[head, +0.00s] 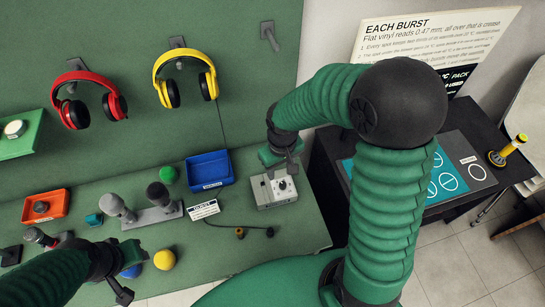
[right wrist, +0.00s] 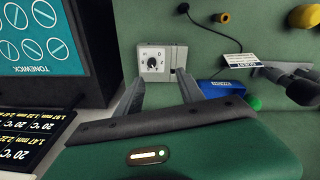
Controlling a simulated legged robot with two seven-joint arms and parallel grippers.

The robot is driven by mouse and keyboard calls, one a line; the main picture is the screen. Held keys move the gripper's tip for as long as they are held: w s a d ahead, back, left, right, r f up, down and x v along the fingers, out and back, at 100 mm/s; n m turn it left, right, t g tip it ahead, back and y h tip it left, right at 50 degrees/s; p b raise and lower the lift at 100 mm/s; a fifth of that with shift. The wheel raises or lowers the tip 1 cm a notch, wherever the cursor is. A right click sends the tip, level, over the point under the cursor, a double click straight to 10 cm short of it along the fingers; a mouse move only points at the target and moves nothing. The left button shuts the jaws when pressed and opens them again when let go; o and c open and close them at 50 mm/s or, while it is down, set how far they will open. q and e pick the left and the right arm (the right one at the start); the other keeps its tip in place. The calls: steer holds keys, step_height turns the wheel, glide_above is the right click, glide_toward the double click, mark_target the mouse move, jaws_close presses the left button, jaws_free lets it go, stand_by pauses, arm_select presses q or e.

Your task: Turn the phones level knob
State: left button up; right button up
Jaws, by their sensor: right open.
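A small light-grey box (head: 270,194) sits at the right end of the green bench, with a small round knob (head: 283,185) on its panel. In the right wrist view the box (right wrist: 174,54) lies beyond the fingertips, and its knob (right wrist: 152,62) shows between them. My right gripper (head: 284,163) is just above and behind the box in the head view. Its two fingers are apart with nothing between them in the right wrist view (right wrist: 158,85), and they look clear of the knob. My left gripper (head: 123,291) is at the lower left, partly seen, its jaw state unclear.
A blue tray (head: 210,170), a label card (head: 204,209) and a dark cable (head: 240,231) lie left of the box. Two microphones (head: 150,213) stand further left. Red (head: 88,99) and yellow (head: 187,78) headphones hang behind. A black table (head: 466,174) stands at right.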

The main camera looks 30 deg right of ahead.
mark_target(282, 183)
steer(key=w+d+f+g, duration=0.1)
steer(key=w+d+f, duration=0.1)
steer(key=w+d, duration=0.2)
steer(key=f, duration=1)
steer(key=f+p, duration=0.1)
steer(key=f, duration=0.4)
steer(key=shift+s+a+f, duration=0.2)
steer(key=shift+s+a, duration=0.05)
steer(key=shift+a, duration=0.05)
steer(key=shift+d+f, duration=0.15)
steer(key=shift+f, duration=0.1)
steer(key=shift+c, duration=0.3)
jaws_close()
